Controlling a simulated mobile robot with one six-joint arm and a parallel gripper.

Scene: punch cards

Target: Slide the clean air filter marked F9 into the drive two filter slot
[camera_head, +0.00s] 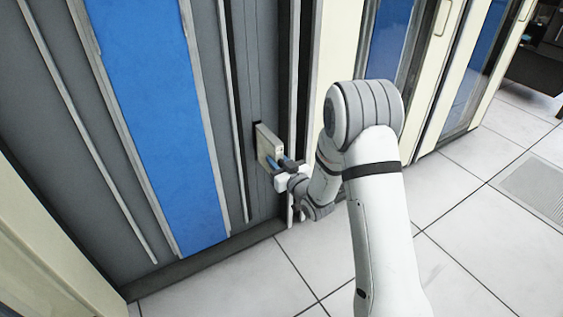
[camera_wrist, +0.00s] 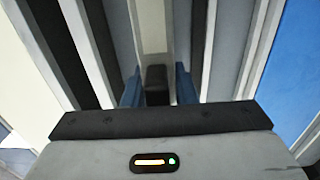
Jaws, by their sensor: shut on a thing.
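The air filter (camera_head: 268,146) is a thin pale box standing upright at the grey cabinet front, low down. Its far edge meets a narrow dark slot (camera_head: 257,129) and seems partly inside; the depth cannot be told. My gripper (camera_head: 285,163) has blue fingers and is shut on the filter's near end. In the wrist view, my gripper (camera_wrist: 157,88) has its two blue fingers on either side of a dark handle block (camera_wrist: 156,78), with the filter's pale body (camera_wrist: 152,25) beyond it. No F9 mark or drive number can be read.
A grey cabinet with a blue panel (camera_head: 164,100) stands left of the slot. A vertical metal strip (camera_head: 295,80) and a cream panel (camera_head: 337,45) stand close to its right. Blue-windowed cabinets (camera_head: 393,40) stand farther right. The tiled floor (camera_head: 470,250) is clear at right.

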